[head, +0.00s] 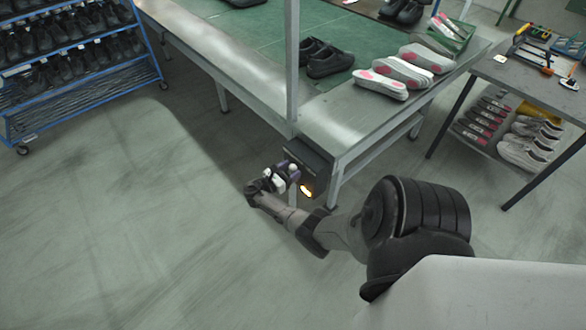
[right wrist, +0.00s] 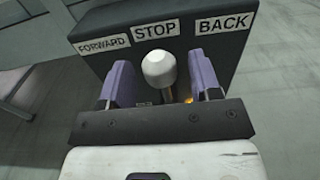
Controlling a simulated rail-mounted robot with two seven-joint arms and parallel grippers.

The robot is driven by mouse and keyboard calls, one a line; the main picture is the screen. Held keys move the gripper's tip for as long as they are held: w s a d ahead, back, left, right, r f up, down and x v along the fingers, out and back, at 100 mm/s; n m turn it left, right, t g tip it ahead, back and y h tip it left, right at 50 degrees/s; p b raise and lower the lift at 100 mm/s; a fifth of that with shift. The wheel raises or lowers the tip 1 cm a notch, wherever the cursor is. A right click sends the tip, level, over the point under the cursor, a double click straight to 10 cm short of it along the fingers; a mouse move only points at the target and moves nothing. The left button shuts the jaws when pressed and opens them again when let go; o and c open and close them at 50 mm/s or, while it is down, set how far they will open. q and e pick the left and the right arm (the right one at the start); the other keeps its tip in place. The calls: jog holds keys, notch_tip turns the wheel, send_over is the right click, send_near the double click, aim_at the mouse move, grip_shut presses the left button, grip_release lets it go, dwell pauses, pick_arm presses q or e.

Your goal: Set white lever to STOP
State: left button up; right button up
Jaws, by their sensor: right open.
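The white lever (right wrist: 158,69) has a rounded white knob on a metal stem and stands out from a dark control box (right wrist: 180,55). The box carries the labels FORWARD (right wrist: 103,43), STOP (right wrist: 157,29) and BACK (right wrist: 226,23). In the right wrist view the knob lines up below STOP. My right gripper (right wrist: 161,66) is open, with one purple finger on each side of the lever and visible gaps to the knob. In the head view my right gripper (head: 286,174) is at the front of the box (head: 310,158). My left gripper is not in view.
The box hangs under the near corner of a metal-edged green line table (head: 255,48) bearing shoes and soles. A thin post (head: 292,60) rises at that corner. An orange lamp (head: 306,190) glows by the box. A shoe rack (head: 70,70) stands left; a side table (head: 520,80) stands right.

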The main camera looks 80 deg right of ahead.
jog(key=v, duration=1.2)
jog(key=shift+p, duration=0.35)
jog(key=shift+w+a, duration=0.1)
jog(key=shift+w, duration=0.05)
